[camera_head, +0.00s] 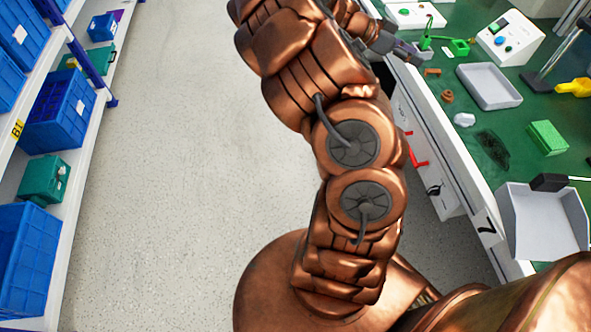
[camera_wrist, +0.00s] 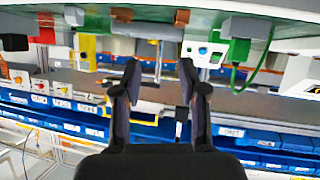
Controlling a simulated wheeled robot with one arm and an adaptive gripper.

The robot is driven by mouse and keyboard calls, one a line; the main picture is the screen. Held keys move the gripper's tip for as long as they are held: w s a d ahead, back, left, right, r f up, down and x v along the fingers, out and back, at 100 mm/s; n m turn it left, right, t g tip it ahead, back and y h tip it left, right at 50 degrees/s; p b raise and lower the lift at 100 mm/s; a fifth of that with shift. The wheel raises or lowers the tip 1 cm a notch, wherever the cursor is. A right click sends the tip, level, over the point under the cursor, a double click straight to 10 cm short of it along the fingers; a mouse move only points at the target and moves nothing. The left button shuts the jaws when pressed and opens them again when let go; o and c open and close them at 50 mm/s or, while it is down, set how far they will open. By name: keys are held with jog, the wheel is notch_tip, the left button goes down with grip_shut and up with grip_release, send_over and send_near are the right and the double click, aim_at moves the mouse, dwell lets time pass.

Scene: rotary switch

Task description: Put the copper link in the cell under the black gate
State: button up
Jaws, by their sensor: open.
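Two small copper-coloured pieces lie on the green bench top in the head view: a short bar-like one (camera_head: 432,71) and a rounder one (camera_head: 447,96). I cannot tell for certain which is the copper link. A copper-brown piece (camera_wrist: 182,17) also shows at the bench edge in the wrist view, which looks upside down. My gripper (camera_head: 408,52) is at the bench's near edge, beside these pieces and apart from them. In the wrist view my gripper (camera_wrist: 160,75) has its two dark fingers spread, with nothing between them. I cannot make out the black gate or its cell.
The bench holds a grey tray (camera_head: 488,86), a larger tray (camera_head: 543,225), a white button box (camera_head: 510,38), a green block (camera_head: 548,138) and a green clamp-like thing (camera_head: 440,42). Shelves with blue bins (camera_head: 58,108) stand left. The grey floor (camera_head: 170,180) between is clear.

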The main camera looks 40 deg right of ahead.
jog(key=s+a+r+n+t+y, duration=0.15)
jog(key=a+n+t+y, duration=0.3)
jog(key=a+n, duration=1.5)
jog(key=s+a+f+n+y, duration=0.1)
jog(key=s+a, duration=0.2)
jog(key=a, duration=0.6)
jog(key=s+a+f+n+y, duration=0.1)
jog(key=s+a+n+y, duration=0.1)
jog(key=a, duration=0.8)
jog(key=s+a+f+n+t+y, duration=0.1)
jog(key=s+a, duration=0.3)
jog(key=a, duration=0.5)
jog(key=shift+a+n+y, duration=0.4)
jog(key=shift+n+y, duration=0.15)
